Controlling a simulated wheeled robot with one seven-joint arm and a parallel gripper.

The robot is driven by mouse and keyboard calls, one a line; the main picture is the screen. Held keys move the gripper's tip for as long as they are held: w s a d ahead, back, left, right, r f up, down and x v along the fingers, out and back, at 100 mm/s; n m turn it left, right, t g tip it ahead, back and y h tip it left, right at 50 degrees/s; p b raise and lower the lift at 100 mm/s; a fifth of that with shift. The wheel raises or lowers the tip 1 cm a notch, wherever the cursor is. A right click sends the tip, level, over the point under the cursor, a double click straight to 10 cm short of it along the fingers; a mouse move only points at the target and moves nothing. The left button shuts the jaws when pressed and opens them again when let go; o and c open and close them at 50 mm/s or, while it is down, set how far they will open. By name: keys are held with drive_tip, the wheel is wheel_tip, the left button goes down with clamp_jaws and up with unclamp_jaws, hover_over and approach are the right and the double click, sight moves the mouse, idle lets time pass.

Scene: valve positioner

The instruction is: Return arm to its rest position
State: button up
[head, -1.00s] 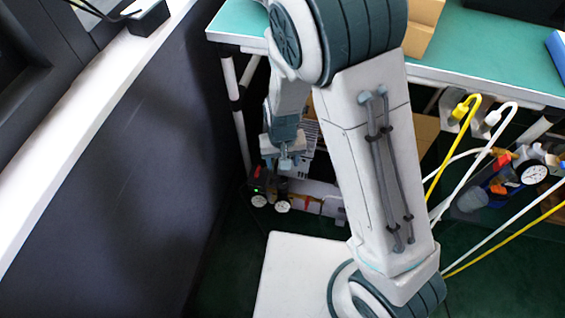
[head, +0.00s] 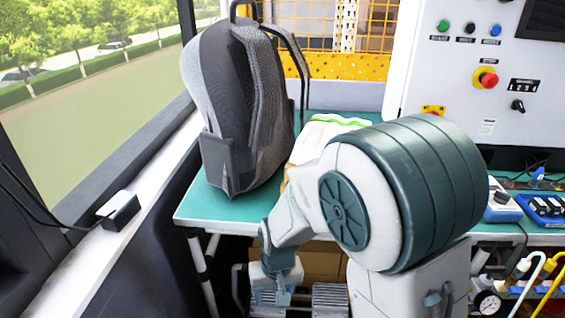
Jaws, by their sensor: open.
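My arm (head: 345,205) rises from the bottom of the head view, white with a large dark teal ribbed joint. It bends down to the left in front of the table (head: 197,209). My gripper (head: 283,297) points down near the bottom edge, below the level of the tabletop. It is open, and I see nothing held in it. Its fingertips are small and partly cut off by the picture edge.
A control panel (head: 470,75) stands right. Gauge and hoses (head: 488,302) are low right. A window sill (head: 85,255) runs along the left.

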drive_tip(key=s+d+r+m+p, duration=0.1)
drive_tip(key=s+d+r+p, duration=0.2)
drive_tip(key=r, duration=0.9)
drive_tip(key=s+d+r+m+t+p, duration=0.1)
drive_tip(key=s+d+r+p, duration=0.2)
drive_tip(key=d+r+p, duration=0.5)
drive_tip(key=s+d+r+t+h+p, duration=0.1)
drive_tip(key=s+d+r+p, duration=0.2)
drive_tip(key=r, duration=1.3)
drive_tip(key=d+p, duration=0.3)
drive_tip(key=p, duration=0.1)
drive_tip(key=shift+d+m+p, duration=0.15)
drive_tip(key=shift+m+p, duration=0.15)
drive_tip(key=shift+m, duration=0.1)
drive_tip(key=shift+r, duration=0.1)
drive_tip(key=c, duration=0.4)
drive_tip(key=shift+d, duration=0.1)
